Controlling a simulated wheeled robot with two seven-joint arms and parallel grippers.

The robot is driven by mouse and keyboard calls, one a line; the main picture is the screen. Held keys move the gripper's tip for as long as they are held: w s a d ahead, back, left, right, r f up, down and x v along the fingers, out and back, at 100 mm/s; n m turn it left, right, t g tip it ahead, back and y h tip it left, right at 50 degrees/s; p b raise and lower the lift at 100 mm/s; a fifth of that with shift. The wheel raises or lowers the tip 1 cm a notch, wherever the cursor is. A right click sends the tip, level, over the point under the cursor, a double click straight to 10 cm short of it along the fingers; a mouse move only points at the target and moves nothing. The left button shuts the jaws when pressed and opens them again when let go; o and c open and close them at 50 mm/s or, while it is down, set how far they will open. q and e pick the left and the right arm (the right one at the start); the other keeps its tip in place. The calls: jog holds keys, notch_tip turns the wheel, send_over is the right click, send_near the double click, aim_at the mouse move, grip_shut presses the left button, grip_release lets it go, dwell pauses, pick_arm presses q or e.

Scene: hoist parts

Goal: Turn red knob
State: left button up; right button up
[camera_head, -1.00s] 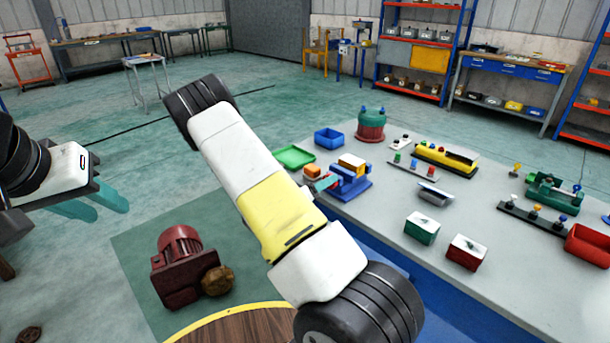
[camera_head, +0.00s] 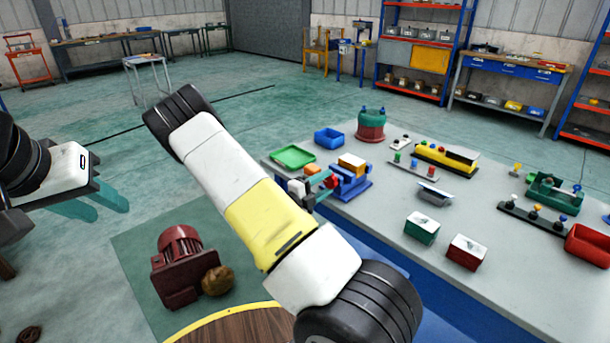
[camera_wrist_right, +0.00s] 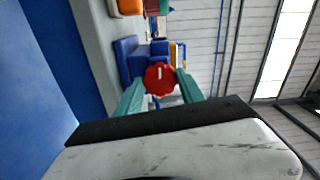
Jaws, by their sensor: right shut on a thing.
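The red knob (camera_wrist_right: 160,77) is round with a white mark and sits between the two teal fingers of my right gripper (camera_wrist_right: 161,92) in the right wrist view. The gripper is shut on the knob. In the head view the knob (camera_head: 330,181) shows as a small red spot at the near left side of a blue fixture (camera_head: 352,186), with my right gripper (camera_head: 322,188) at it. My right forearm hides part of the scene. My left gripper (camera_head: 98,204) is open and empty over the floor at the left, far from the knob.
The grey table (camera_head: 390,220) holds a green tray (camera_head: 292,157), a blue bin (camera_head: 328,138), a red-green round part (camera_head: 371,125), a yellow block (camera_head: 446,158) and two small boxes. A dark red motor (camera_head: 178,265) stands on the floor mat.

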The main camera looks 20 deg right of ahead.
jog(key=shift+n, duration=1)
jog(key=shift+f, duration=0.1)
jog(key=o, duration=1.4)
jog(key=shift+c, duration=0.2)
jog(key=v, duration=0.8)
